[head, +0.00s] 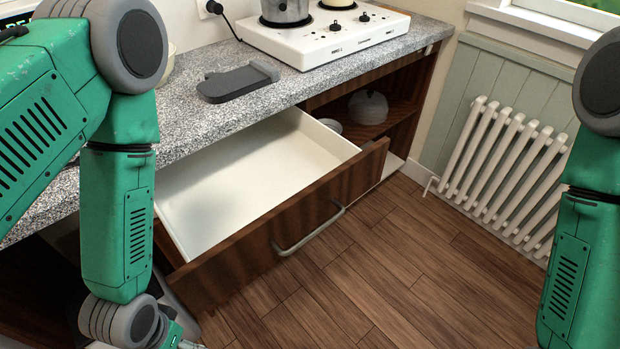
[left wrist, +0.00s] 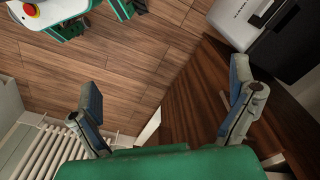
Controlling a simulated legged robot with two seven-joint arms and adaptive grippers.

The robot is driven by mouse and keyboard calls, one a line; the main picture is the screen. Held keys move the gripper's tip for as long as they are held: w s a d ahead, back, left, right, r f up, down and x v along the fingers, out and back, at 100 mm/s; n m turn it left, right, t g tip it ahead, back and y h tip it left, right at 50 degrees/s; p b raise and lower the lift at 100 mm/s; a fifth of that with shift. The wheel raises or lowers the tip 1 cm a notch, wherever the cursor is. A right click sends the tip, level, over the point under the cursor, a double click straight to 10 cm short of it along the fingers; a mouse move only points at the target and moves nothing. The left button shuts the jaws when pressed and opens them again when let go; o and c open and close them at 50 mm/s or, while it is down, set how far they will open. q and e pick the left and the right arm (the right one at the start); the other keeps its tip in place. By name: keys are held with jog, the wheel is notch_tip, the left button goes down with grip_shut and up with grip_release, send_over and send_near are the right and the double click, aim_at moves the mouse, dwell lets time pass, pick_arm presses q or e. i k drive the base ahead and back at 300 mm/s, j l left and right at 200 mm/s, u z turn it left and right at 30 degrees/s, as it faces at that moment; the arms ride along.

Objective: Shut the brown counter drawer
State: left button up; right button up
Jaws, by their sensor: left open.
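The brown counter drawer (head: 255,235) is pulled well out from under the counter in the head view. Its inside is white and looks empty, and a grey bar handle (head: 310,230) runs along its front. My left gripper (head: 186,343) is only partly seen at the bottom edge, low beside the drawer front's left end. In the left wrist view its two fingers (left wrist: 165,78) are spread apart with nothing between them. A dark brown wooden panel (left wrist: 205,85) lies beyond them; I cannot tell if it is the drawer. My right gripper is out of view.
Open shelves (head: 395,95) hold dishes right of the drawer. A white radiator (head: 505,165) stands on the right wall. The wooden floor (head: 390,275) before the drawer is clear.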

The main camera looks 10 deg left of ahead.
aim_at(249, 199)
jog(key=k+l+u, duration=0.1)
jog(key=l+u, duration=0.2)
jog(key=u, duration=0.2)
jog(key=k+l+u, duration=0.15)
jog(key=l+u, duration=0.15)
jog(key=u, duration=0.2)
